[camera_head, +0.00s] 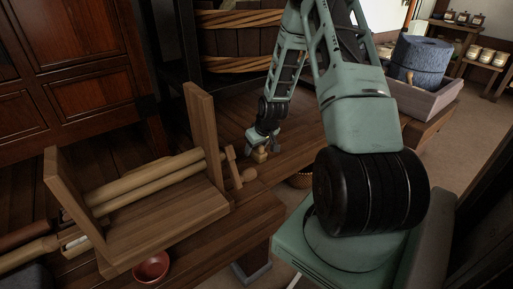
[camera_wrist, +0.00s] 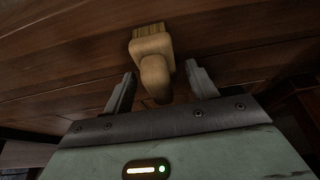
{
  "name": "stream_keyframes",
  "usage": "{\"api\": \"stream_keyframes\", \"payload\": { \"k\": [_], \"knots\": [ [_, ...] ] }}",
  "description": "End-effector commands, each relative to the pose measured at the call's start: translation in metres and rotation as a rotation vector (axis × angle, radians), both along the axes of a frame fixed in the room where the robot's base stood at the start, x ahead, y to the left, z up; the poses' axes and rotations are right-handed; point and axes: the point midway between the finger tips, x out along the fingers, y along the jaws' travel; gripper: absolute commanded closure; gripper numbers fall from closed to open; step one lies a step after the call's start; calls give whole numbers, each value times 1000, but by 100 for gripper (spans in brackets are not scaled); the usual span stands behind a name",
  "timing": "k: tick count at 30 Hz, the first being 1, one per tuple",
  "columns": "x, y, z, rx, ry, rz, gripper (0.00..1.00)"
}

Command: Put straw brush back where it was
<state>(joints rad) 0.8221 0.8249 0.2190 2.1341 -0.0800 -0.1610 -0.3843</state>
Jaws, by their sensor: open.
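A pale tan thing with a rounded knob and a blockier end (camera_wrist: 152,50) lies on the dark wooden planks in the wrist view.
A wooden press-like frame with rollers (camera_head: 165,215) stands left of my gripper. A red bowl (camera_head: 151,267) sits in front of it. A blue-grey millstone (camera_head: 421,60) rests in a wooden tray (camera_head: 428,103) at the right. A staved tub (camera_head: 238,42) stands behind.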

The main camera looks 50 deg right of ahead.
Motion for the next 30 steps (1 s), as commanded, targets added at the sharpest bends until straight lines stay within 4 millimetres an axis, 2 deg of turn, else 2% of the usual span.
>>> {"api": "stream_keyframes", "payload": {
  "k": [12, 16, 21, 30],
  "knots": [
    [-30, 6, 78, -2, -2, -2, 43],
    [-38, 8, 97, -1, -1, -1, 43],
    [-43, 10, 108, -1, -1, -1, 43],
    [-44, 10, 109, 0, 0, -1, 43]
  ]
}}
